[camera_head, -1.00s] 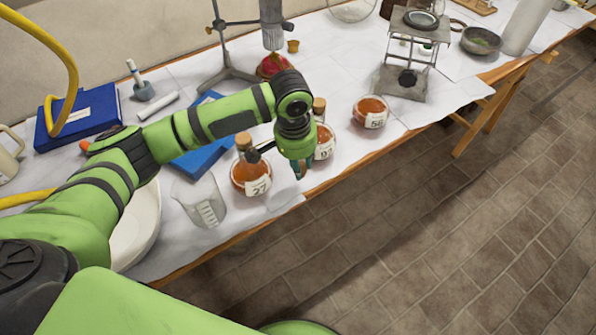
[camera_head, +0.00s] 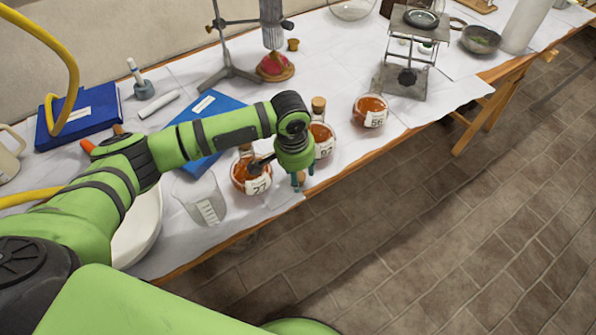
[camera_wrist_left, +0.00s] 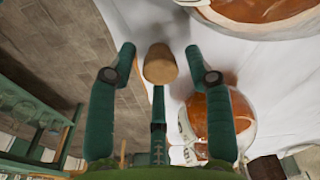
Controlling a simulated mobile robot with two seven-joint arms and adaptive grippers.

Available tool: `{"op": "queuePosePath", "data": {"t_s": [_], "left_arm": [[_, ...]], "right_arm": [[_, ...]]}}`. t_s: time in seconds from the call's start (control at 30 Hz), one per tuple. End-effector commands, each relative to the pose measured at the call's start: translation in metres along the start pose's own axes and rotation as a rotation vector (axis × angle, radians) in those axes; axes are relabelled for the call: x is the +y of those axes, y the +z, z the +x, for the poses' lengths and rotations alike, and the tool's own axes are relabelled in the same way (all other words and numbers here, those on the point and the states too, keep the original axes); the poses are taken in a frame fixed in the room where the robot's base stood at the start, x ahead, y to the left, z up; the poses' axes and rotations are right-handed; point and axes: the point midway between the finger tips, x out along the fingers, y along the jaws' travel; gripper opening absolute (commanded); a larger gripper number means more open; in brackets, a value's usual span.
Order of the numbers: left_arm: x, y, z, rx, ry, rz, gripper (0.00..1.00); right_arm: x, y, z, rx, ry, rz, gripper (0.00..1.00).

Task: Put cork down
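A tan cork (camera_wrist_left: 160,64) shows in the wrist view between the spread fingertips of my left gripper (camera_wrist_left: 160,67). Clear gaps separate it from both side fingers, and a third finger stands below it. In the head view the cork (camera_head: 300,177) sits under the left gripper (camera_head: 298,182), at the table's front edge. The views do not settle whether it rests fully on the table. The left gripper is open. My right gripper is in neither view.
Amber flask 27 (camera_head: 239,181) stands just left of the gripper, partly hidden by it. A corked flask (camera_head: 325,147) and flask 56 (camera_head: 371,109) stand to the right. A glass beaker (camera_head: 207,209) is at left. The table edge drops to brick floor (camera_head: 420,230).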

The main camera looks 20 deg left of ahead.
Motion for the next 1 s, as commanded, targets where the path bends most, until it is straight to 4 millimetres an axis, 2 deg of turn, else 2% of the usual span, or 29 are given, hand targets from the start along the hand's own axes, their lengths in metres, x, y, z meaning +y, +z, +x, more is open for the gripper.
{"op": "queuePosePath", "data": {"t_s": [0.27,0.37,0.7,0.8,1.0], "left_arm": [[-0.001,-0.001,-0.007,0.003,-0.001,-0.001,0.52],[0.000,-0.001,-0.022,0.004,0.001,-0.001,0.52],[0.000,-0.001,-0.093,0.003,0.000,0.000,0.52],[0.000,-0.001,-0.108,0.003,0.000,-0.001,0.52],[0.000,-0.001,-0.123,0.001,0.000,-0.002,0.52]], "right_arm": [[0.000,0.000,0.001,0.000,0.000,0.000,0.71],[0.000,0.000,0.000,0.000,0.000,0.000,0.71],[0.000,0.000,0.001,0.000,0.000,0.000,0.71],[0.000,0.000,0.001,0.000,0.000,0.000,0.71],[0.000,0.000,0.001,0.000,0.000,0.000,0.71]]}}
